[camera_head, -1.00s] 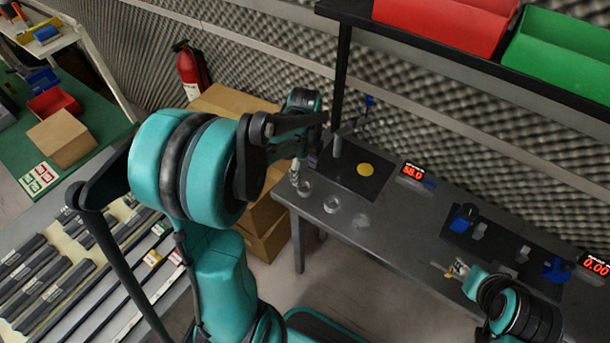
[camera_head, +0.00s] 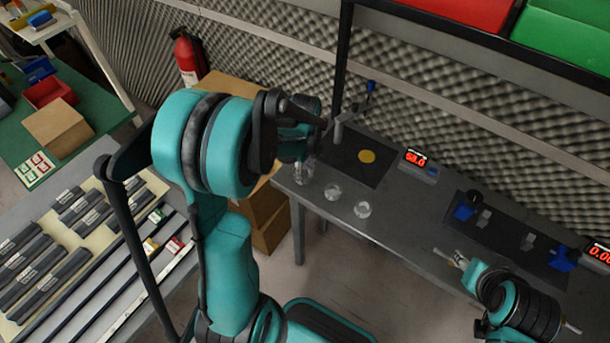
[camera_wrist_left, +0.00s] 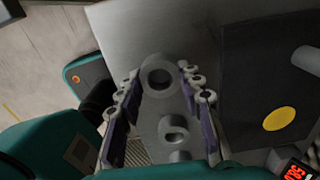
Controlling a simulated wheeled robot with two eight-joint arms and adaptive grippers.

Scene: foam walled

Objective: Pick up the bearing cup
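Another cup (camera_wrist_left: 173,130) shows between the fingers lower down. My right gripper (camera_head: 454,259) is over the table at the right; its opening is unclear.
A dark mat with a yellow disc (camera_head: 366,157) lies beside the cups, near a red display (camera_head: 415,158). A shelf with a red bin (camera_head: 465,12) and a green bin (camera_head: 560,40) overhangs the back. Cardboard boxes (camera_head: 262,205) stand left of the table.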

